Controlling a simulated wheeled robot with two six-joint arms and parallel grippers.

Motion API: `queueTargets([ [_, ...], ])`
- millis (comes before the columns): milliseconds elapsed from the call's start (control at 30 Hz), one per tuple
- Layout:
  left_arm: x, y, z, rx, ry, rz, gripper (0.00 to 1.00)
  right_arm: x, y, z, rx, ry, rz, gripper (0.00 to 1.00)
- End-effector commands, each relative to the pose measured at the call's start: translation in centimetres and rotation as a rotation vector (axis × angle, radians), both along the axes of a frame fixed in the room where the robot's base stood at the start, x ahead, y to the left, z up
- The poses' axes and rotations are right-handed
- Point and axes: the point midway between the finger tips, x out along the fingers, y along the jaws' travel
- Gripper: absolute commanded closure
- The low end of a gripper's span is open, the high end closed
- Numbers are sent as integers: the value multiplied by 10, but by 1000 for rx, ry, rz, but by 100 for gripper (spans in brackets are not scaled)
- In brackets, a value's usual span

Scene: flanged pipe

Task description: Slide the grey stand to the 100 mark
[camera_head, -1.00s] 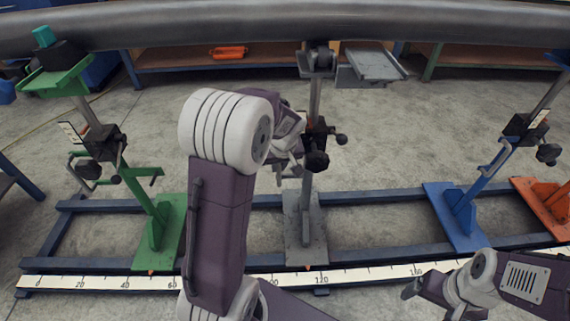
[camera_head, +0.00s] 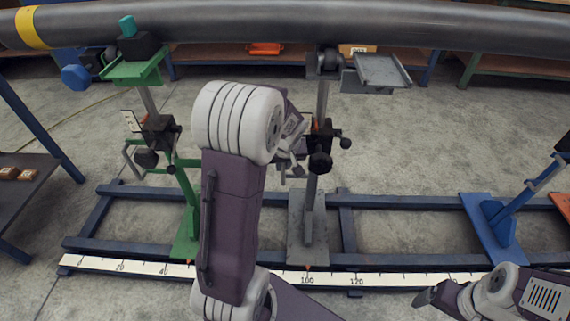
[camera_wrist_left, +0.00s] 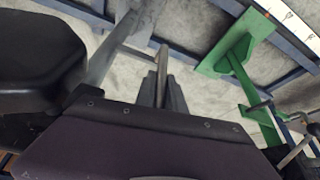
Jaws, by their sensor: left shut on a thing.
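The grey stand (camera_head: 314,243) stands upright on the blue rail frame, just right of my left arm in the head view. Its orange pointer is at the 100 mark (camera_head: 307,281) on the white scale. My left gripper (camera_head: 297,160) is shut on the grey stand beside its post, below the clamp with black knobs. My forearm hides part of the rails and scale. In the left wrist view the fingers (camera_wrist_left: 162,95) close around a narrow grey bar. My right gripper (camera_head: 428,296) is low at the right, away from the stand; its jaws are unclear.
The green stand (camera_head: 185,235) is left of my arm, its pointer between 40 and 60. The blue stand (camera_head: 492,228) is well to the right. A long dark pipe (camera_head: 430,25) spans above the stands. The rails between grey and blue stands are clear.

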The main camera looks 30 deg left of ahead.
Motion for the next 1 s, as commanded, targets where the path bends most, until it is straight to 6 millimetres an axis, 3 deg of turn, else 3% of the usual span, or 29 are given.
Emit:
queueTargets([
  [133,-1,1,0,1,4,2,100,0,0,0,0,0,0,16],
  [167,-1,1,0,1,4,2,77,0,0,0,0,0,0,16],
  [200,-1,1,0,1,4,2,66,0,0,0,0,0,0,16],
  [233,-1,1,0,1,3,1,64,0,0,0,0,0,0,16],
  [567,-1,-1,6,1,1,0,64,0,0,4,0,0,0,16],
  [800,-15,-14,57,1,-1,0,64,0,0,37,0,0,0,16],
  [1000,-24,-22,82,1,1,1,64,0,0,49,0,0,0,16],
])
